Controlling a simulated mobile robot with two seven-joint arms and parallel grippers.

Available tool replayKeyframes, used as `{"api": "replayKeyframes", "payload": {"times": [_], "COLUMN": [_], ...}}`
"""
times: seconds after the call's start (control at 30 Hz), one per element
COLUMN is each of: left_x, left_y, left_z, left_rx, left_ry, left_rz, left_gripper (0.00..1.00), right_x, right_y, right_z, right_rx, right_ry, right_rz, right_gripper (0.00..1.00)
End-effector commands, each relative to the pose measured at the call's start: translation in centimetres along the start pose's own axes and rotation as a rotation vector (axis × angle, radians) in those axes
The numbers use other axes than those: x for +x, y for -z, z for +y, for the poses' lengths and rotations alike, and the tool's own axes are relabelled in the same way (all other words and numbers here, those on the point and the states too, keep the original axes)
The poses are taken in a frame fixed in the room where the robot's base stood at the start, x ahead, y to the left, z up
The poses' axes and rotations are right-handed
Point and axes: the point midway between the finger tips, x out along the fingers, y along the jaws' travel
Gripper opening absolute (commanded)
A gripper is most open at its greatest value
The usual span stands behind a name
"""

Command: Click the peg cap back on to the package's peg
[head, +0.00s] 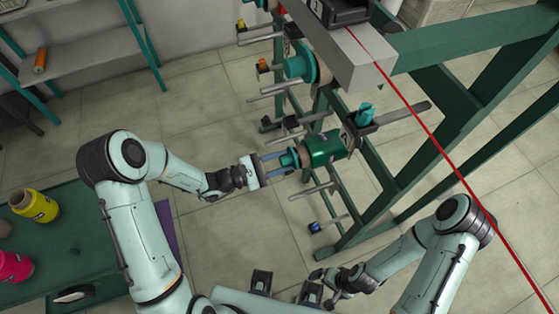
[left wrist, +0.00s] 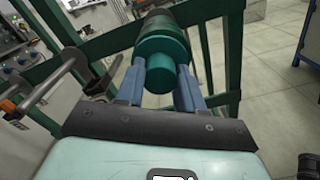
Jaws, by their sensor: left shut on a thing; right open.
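My left gripper (head: 275,166) is shut on the teal peg cap (head: 289,158), a stepped round piece that also shows between the blue fingers in the left wrist view (left wrist: 163,62). The cap is at the near end of the dark green package (head: 325,148), roughly in line with it. I cannot tell whether the cap is seated or a small gap remains. The package sits on the green rack, its peg hidden behind cap and gripper. My right gripper (head: 318,276) is low in the head view, small and partly hidden, open and away from the package.
The green rack (head: 365,165) has several bare grey pegs (head: 312,190) near the package. A teal piece (head: 365,114) stands just behind it. A red line crosses the right side. A green table (head: 75,235) with yellow (head: 38,205) and pink (head: 12,267) spools is at left.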

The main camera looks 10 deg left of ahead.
Motion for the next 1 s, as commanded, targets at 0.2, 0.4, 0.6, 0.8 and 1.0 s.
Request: {"api": "replayKeyframes", "payload": {"times": [0.2, 0.4, 0.6, 0.8, 1.0], "left_x": [0.5, 0.6, 0.6, 0.6, -0.6], "left_y": [0.0, 0.0, 0.0, 0.0, 0.1], "left_z": [0.0, 0.0, 0.0, 0.0, 0.1], "left_rx": [0.000, 0.000, 0.000, 0.000, 0.002], "left_ry": [0.000, 0.000, 0.000, 0.000, -0.001], "left_rz": [-0.001, 0.000, 0.000, 0.000, 0.003], "left_gripper": [0.01, 0.01, 0.67, 0.67, 0.67], "right_x": [0.2, 0.2, 0.2, 0.2, 0.4], "right_y": [-0.1, -0.1, -0.1, -0.1, -0.1], "right_z": [0.1, 0.1, 0.1, 0.1, 0.2], "right_rx": [0.000, 0.000, 0.000, 0.000, 0.001], "right_ry": [0.000, 0.000, 0.000, 0.000, -0.001], "right_rz": [-0.001, -0.001, -0.001, -0.001, -0.002], "right_gripper": [1.00, 1.00, 1.00, 1.00, 1.00]}}
